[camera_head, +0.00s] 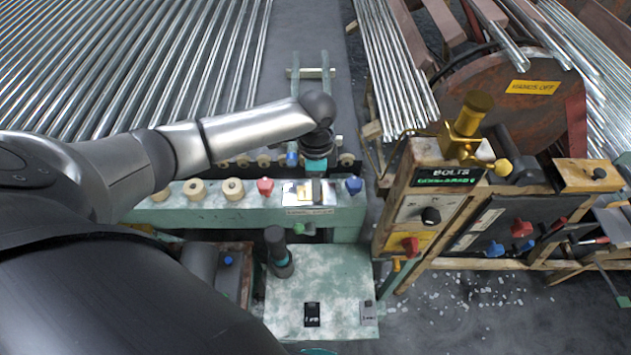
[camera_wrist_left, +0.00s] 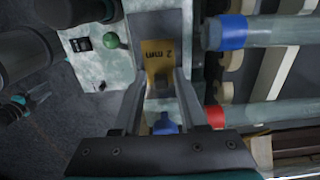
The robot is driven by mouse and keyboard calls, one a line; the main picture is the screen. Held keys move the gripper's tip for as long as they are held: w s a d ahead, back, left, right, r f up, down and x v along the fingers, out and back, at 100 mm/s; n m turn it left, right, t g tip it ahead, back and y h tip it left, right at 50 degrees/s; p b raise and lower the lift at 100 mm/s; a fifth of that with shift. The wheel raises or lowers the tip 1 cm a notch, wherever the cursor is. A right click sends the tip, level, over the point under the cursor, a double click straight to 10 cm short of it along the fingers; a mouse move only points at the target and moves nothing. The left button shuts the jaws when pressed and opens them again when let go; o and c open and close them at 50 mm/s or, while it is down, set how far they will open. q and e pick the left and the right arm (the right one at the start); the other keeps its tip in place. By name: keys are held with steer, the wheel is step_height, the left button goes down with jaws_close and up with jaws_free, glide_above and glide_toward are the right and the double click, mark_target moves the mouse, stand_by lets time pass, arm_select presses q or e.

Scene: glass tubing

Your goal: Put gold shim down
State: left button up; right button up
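The gold shim (camera_wrist_left: 158,62) is a small brass-coloured piece marked "2 mm", which reads upside down in the left wrist view. My left gripper (camera_wrist_left: 162,75) has its two fingers apart, with the shim at their tips and filling the gap. I cannot tell whether the fingers press on it or only stand at its sides. In the head view my left gripper (camera_head: 317,172) points down over the green rail, above a silver plate (camera_head: 298,193).
A green rail (camera_head: 235,212) carries wooden rollers (camera_head: 232,189), a red knob (camera_head: 265,186) and a blue knob (camera_head: 354,185). A pale green table (camera_head: 335,270) stands in front, mostly clear. Racks of glass tubing (camera_head: 150,50) lie behind. A wooden control stand (camera_head: 425,200) is right.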

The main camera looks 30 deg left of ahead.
arm_select(q)
steer(key=shift+o, duration=0.5)
steer(key=shift+r, duration=0.1)
step_height(320, 180, up, 12)
steer(key=p, duration=0.1)
steer(key=shift+p, duration=0.35)
